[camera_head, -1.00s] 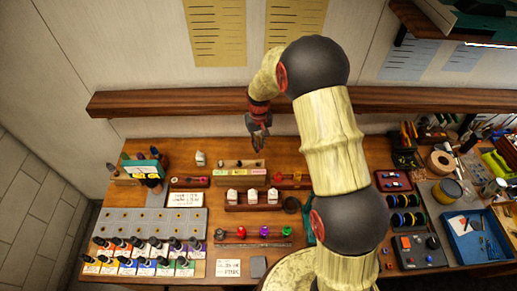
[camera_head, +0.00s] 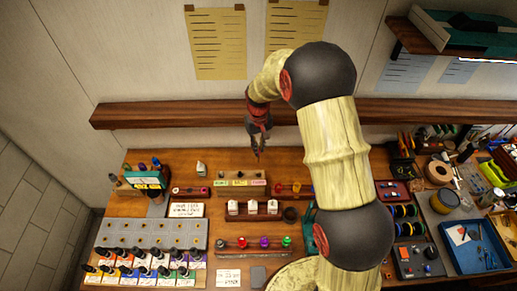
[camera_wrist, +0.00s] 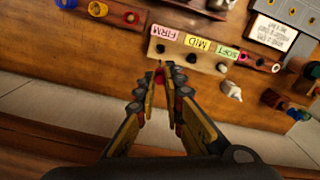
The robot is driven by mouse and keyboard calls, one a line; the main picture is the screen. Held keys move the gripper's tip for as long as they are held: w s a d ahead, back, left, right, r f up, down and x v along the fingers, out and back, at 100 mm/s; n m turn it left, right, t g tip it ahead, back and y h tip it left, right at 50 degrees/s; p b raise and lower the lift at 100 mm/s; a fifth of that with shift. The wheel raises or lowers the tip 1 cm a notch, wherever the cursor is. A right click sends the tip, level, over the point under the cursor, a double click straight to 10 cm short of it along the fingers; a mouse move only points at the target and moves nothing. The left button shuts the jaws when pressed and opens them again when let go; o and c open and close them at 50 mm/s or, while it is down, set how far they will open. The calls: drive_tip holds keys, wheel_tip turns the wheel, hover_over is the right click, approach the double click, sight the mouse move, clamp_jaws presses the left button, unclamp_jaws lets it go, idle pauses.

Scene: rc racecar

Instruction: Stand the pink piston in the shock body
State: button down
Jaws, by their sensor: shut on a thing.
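My gripper (camera_head: 258,151) points down near the back of the bench. In the wrist view its fingers (camera_wrist: 160,78) are nearly together, with a small reddish-pink piece (camera_wrist: 160,68) between the tips. It looks like the pink piston; its rest is hidden. The tips are close to the FIRM end of a wooden block (camera_wrist: 206,56) labelled FIRM, MID and SOFT, whose three dark round spots show in front of the labels. Contact with the block cannot be told. A dark red holder (camera_head: 189,191) with a pale ring and a pink ring is left of it. I cannot tell which item is the shock body.
White parts stand on a wooden rack (camera_head: 254,218) in front of the labelled block. A bar (camera_head: 230,244) with coloured pieces is nearer. Bottles (camera_head: 140,268) and a grey tray (camera_head: 150,235) fill the left. A shelf (camera_head: 180,115) runs along the wall behind my gripper.

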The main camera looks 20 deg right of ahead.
drive_tip(key=shift+r+p, duration=1.7)
drive_tip(key=shift+r, duration=2.1)
